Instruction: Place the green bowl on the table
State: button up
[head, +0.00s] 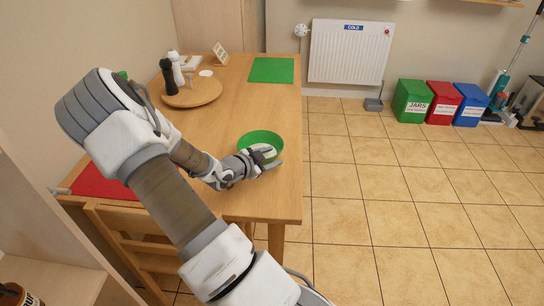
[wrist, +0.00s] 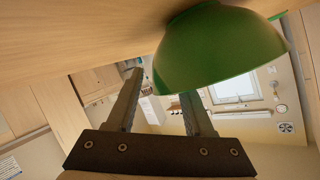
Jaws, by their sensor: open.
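The green bowl (head: 259,136) stands upright on the wooden table (head: 225,118), near its right edge. In the wrist view, which is turned over, the bowl (wrist: 215,50) rests with its base on the tabletop (wrist: 90,28). My gripper (head: 270,161) is at the near side of the bowl and hides part of its front.
A round wooden tray (head: 193,95) holds a dark mill (head: 169,78) and a white bottle (head: 177,69). A green mat (head: 272,70) lies at the far end, a red mat (head: 98,184) at the left. A chair (head: 135,245) stands at the near side. The table's middle is clear.

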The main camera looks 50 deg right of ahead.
jog(key=w+p+v, duration=0.1)
jog(key=p+v, duration=0.2)
jog(key=v, duration=0.8)
jog(key=w+a+r+n+t+y, duration=0.2)
jog(key=w+a+n+y, duration=0.15)
jog(key=a, duration=0.25)
jog(key=w+a+r+n+t+y, duration=0.2)
jog(key=w+a+t+y, duration=0.1)
jog(key=a+y, duration=0.15)
jog(key=a+r+n+t+y, duration=0.2)
jog(key=a+r+n+y, duration=0.35)
jog(key=a+r, duration=0.5)
jog(key=s+a+r+n+g+y, duration=0.1)
jog(key=s+a+r+n+y, duration=0.1)
jog(key=s+a+r+n, duration=0.65)
jog(key=s+d+n+g+h, duration=0.1)
jog(key=s+d+n+h, duration=0.1)
jog(key=s, duration=1.1)
jog(key=shift+d+f+n+g, duration=0.2)
jog(key=shift+d+n+g, duration=0.1)
jog(key=shift+d+n, duration=0.4)
